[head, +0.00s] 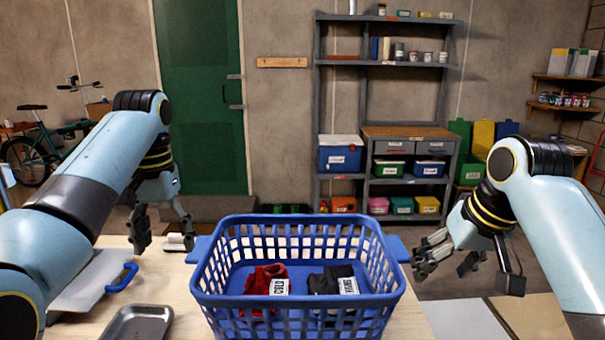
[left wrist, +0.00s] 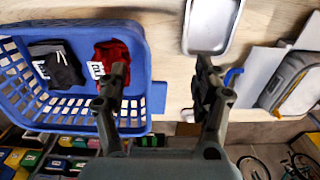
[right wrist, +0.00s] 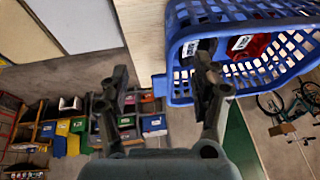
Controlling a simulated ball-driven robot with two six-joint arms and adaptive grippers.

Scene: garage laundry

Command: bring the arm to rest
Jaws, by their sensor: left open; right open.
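My left gripper (head: 163,228) is open and empty, hanging over the table's far edge to the left of the blue basket (head: 298,222). My right gripper (head: 468,262) is open and empty, to the right of the basket and past the table's edge. In the right wrist view its fingers (right wrist: 160,95) are apart, one overlapping the basket's side in the picture. Whether it touches the basket I cannot tell.
The basket holds a red cloth (head: 262,280) labelled COLD and a dark cloth (head: 328,280) with a partly readable label. A metal tray (head: 138,322) lies at the table's front left. A blue handle (head: 122,278) is behind it. Shelves (head: 385,130) and a green door (head: 203,110) stand at the back.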

